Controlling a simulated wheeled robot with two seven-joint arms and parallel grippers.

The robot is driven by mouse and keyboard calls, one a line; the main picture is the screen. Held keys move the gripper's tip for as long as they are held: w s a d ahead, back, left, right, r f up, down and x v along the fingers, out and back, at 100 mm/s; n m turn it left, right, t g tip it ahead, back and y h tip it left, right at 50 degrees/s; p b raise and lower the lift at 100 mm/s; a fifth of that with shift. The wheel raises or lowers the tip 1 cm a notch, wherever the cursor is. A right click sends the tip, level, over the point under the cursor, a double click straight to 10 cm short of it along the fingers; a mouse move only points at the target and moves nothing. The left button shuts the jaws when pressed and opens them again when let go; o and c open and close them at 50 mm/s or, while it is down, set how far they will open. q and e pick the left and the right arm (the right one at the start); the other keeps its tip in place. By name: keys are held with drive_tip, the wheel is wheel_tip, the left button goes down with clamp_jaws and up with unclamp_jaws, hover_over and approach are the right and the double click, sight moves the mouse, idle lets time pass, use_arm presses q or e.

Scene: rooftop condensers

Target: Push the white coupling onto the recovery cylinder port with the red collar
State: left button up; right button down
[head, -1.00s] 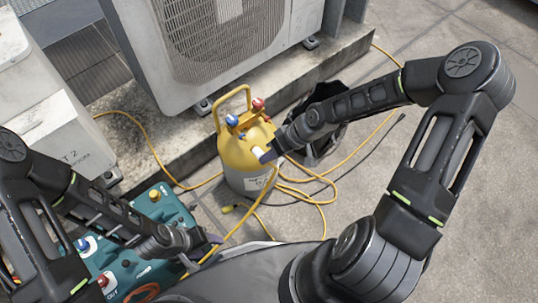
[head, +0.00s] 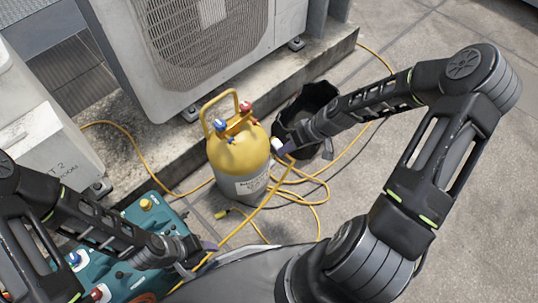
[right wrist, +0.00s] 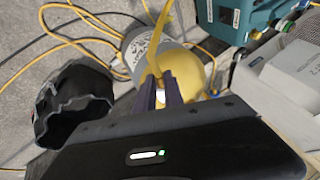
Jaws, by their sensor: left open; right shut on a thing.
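The yellow and grey recovery cylinder (head: 237,157) stands upright on the ground. On its top are a port with a red collar (head: 246,108) and a port with a blue collar (head: 221,125). My right gripper (head: 284,148) is shut on the white coupling (head: 277,145), held just right of the cylinder's shoulder and apart from both ports. In the right wrist view the coupling (right wrist: 160,97) shows between the fingers, with the yellow cylinder top (right wrist: 188,72) behind. My left gripper (head: 207,250) is open at lower left, close to the yellow hose; its fingers are partly hidden.
The cylinder's yellow handle (head: 219,104) rises behind the ports. Yellow hose (head: 316,190) loops over the ground on the right. A black open bag (head: 308,101) stands behind my right gripper. A teal machine (head: 148,212) is at lower left, and a condenser unit (head: 156,62) stands behind.

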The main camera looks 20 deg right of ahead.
sight(274, 138)
drive_tip(key=shift+w+d+r+n+g+y, duration=0.25)
drive_tip(key=shift+d+r+n+g+y, duration=0.25)
drive_tip(key=shift+n, duration=0.4)
drive_tip(key=shift+w+r, duration=0.1)
drive_tip(key=shift+w, duration=0.05)
drive_tip(key=shift+w+a, duration=0.3)
drive_tip(key=shift+w, duration=0.4)
drive_tip(key=shift+w+a, duration=0.3)
drive_tip(key=shift+w, duration=0.45)
drive_tip(key=shift+w+a, duration=0.3)
drive_tip(key=shift+w, duration=0.4)
drive_tip(key=shift+b, duration=0.3)
drive_tip(key=shift+w+a+b, duration=0.25)
drive_tip(key=shift+w, duration=0.4)
drive_tip(key=shift+w+a+b, duration=0.25)
drive_tip(key=shift+w, duration=0.35)
idle(0.3)
